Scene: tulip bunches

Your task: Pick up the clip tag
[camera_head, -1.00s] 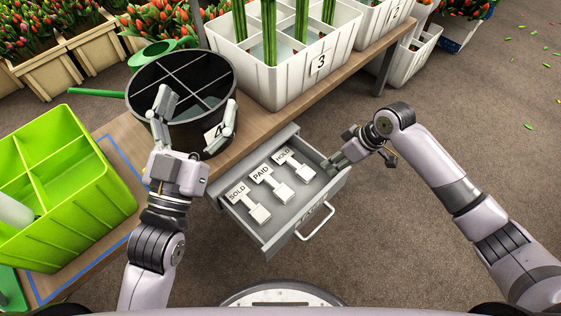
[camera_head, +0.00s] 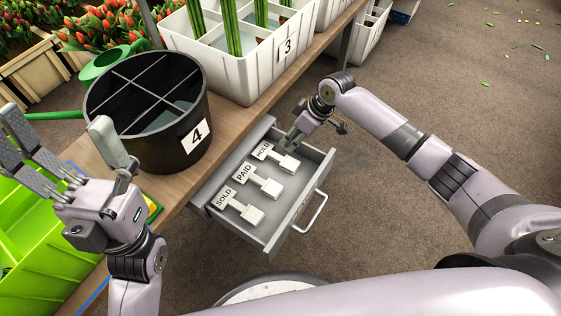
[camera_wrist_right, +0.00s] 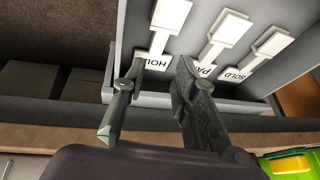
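Three white clip tags lie in a row in the open grey drawer (camera_head: 296,212): SOLD (camera_head: 240,206), PAID (camera_head: 262,181) and HOLD (camera_head: 277,157). My right gripper (camera_head: 290,143) is at the drawer's back right, right by the HOLD tag. In the right wrist view its two fingers (camera_wrist_right: 156,82) are apart and empty, with the HOLD tag (camera_wrist_right: 164,40) just beyond the gap; contact cannot be told. The PAID tag (camera_wrist_right: 222,42) and SOLD tag (camera_wrist_right: 256,52) lie to its right there. My left gripper (camera_head: 66,150) is open and empty near the lime crate.
A black divided bucket marked 4 (camera_head: 150,150) stands on the wooden table (camera_head: 228,122), beside a white crate marked 3 (camera_head: 262,72) with green stems. A lime green crate (camera_head: 45,270) is at the left. Floor right of the drawer is clear.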

